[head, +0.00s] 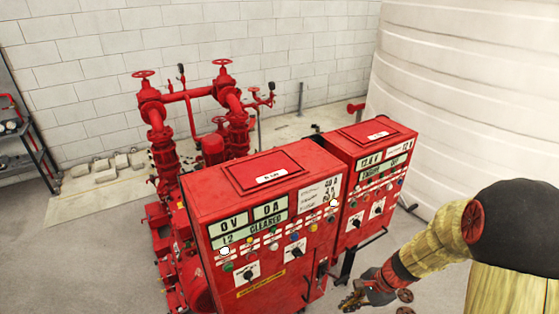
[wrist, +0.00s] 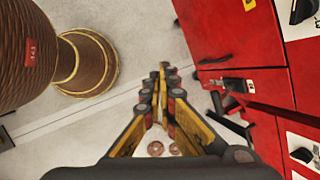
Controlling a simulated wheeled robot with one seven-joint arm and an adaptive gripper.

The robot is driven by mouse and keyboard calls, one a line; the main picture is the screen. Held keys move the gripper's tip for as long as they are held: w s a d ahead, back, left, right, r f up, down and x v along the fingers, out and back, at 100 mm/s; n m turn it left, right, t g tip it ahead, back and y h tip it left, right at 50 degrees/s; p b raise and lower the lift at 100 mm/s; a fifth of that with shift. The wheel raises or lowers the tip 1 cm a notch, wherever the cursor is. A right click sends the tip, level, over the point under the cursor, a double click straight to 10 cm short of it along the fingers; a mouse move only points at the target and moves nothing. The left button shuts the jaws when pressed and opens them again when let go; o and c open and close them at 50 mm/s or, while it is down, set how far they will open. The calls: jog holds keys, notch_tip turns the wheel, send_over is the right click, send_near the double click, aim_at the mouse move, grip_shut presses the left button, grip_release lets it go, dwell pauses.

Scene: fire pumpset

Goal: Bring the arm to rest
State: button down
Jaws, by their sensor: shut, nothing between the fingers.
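My gripper (head: 354,299) is at the lower right of the head view, in front of the right red control cabinet and low beside the left one. In the wrist view my gripper (wrist: 163,70) has its two yellow-and-black fingers drawn together at the tips, with nothing between them. My yellow arm comes in from the right edge of the head view and bends down to the gripper.
The left control cabinet (head: 190,215) and right control cabinet (head: 343,150) carry displays and knobs. A red cabinet side (wrist: 240,55) is close at the right of the wrist view. Red pump piping (head: 160,110) stands behind. A white tank (head: 450,100) fills the back right.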

jog(key=s+a+r+n+t+h+b, duration=0.2)
jog(key=s+r+n+t+h+b, duration=0.2)
jog(key=s+r+n+b, duration=1)
jog(key=shift+s+n+h+b, duration=0.3)
jog(key=shift+s+n+b, duration=0.4)
jog(key=shift+s, duration=0.55)
